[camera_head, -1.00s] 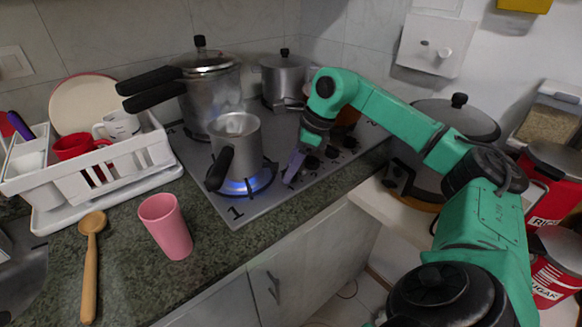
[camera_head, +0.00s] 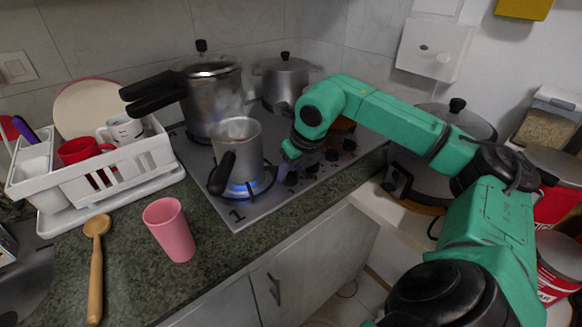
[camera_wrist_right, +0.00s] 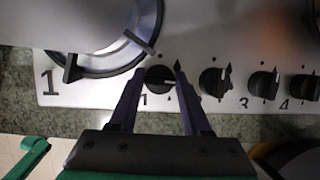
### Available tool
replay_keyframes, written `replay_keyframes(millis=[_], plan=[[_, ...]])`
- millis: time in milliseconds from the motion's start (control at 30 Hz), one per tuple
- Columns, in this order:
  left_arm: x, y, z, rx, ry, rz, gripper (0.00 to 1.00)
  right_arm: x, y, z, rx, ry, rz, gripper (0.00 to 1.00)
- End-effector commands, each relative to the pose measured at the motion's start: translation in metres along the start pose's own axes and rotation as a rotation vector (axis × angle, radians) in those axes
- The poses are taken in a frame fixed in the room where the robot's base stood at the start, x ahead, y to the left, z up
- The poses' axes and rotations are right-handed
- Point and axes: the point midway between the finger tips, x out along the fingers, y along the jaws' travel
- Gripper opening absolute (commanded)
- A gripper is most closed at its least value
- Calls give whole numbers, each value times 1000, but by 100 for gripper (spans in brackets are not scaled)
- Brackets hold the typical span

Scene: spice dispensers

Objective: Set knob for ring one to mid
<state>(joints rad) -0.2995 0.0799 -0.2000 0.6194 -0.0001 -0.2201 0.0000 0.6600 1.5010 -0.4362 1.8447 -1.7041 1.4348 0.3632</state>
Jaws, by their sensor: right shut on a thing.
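The knob for ring one (camera_wrist_right: 160,79) is a round black knob above the printed 1 on the steel cooktop panel. In the right wrist view a short light mark lies roughly crosswise on it. My right gripper (camera_wrist_right: 159,78) has a dark finger on either side of this knob and is shut on it. In the head view my right gripper (camera_head: 285,168) reaches down at the front panel, and its fingers are hard to make out. Ring one (camera_head: 248,192) burns with a blue flame under a steel pot (camera_head: 238,143). My left gripper is not in view.
Several more black knobs (camera_wrist_right: 214,81) run to the right of the held one. The pot's black handle (camera_head: 222,174) points toward the front. A pressure cooker (camera_head: 212,95) stands behind. A pink cup (camera_head: 170,230) and wooden spoon (camera_head: 96,265) are on the counter left.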

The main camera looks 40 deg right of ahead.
Motion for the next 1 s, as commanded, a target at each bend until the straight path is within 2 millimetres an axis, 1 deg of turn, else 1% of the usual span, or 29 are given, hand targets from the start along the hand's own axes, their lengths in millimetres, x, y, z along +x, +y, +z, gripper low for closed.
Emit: replay_keyframes(millis=[33,300,800,833,900,1000], plan=[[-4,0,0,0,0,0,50,-2,1,2,22,-3,-7,0],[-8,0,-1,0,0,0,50,-1,0,1,111,-3,-44,0],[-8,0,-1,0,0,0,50,0,0,1,128,-3,-53,0],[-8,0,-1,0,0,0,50,0,0,1,128,-3,-53,55],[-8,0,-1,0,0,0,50,0,0,1,128,-2,-53,78],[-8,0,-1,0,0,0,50,0,0,1,128,-2,-53,78]])
